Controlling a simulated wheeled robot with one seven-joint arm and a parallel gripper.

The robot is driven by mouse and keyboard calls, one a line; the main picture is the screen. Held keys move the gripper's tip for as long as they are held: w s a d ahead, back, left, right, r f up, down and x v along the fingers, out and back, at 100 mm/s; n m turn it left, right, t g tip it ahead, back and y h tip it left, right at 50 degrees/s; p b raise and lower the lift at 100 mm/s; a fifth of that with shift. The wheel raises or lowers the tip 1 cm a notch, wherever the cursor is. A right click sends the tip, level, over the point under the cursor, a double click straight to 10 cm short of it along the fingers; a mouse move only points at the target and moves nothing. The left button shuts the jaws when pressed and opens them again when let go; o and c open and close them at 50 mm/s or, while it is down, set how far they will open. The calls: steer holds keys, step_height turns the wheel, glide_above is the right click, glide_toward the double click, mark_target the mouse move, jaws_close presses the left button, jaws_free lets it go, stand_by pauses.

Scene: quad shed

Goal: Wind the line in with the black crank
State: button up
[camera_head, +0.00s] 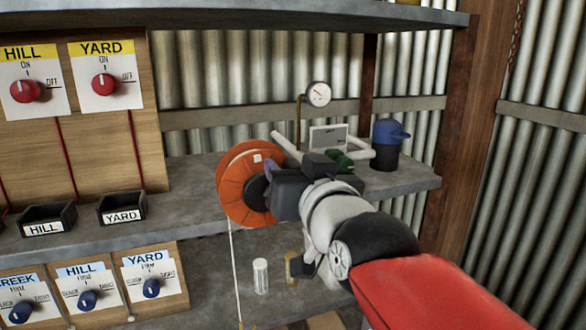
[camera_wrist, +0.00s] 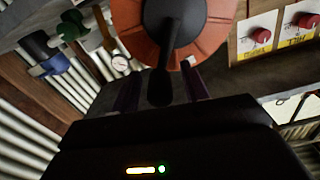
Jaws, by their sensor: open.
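The orange reel (camera_head: 232,182) stands at the shelf's front edge, with a pale line (camera_head: 235,268) hanging from it. In the wrist view the reel (camera_wrist: 214,35) fills the top, with a dark hub at its middle. The black crank (camera_wrist: 166,60) runs from the hub toward my gripper (camera_wrist: 160,80). My gripper is open, with one finger on each side of the crank's handle end; I cannot tell whether they touch it. In the head view my gripper (camera_head: 268,182) is close against the reel's right side and hides most of the crank.
A gauge (camera_head: 318,94), a blue-topped container (camera_head: 388,145) and a green-handled part (camera_head: 340,158) are behind and right of my arm. Left are red switches (camera_head: 104,84), labelled bins (camera_head: 122,208) and blue knobs (camera_head: 152,288). A white cylinder (camera_head: 261,276) stands below.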

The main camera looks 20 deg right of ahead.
jaws_close()
steer(key=shift+f+b, duration=0.2)
steer(key=shift+b, duration=0.15)
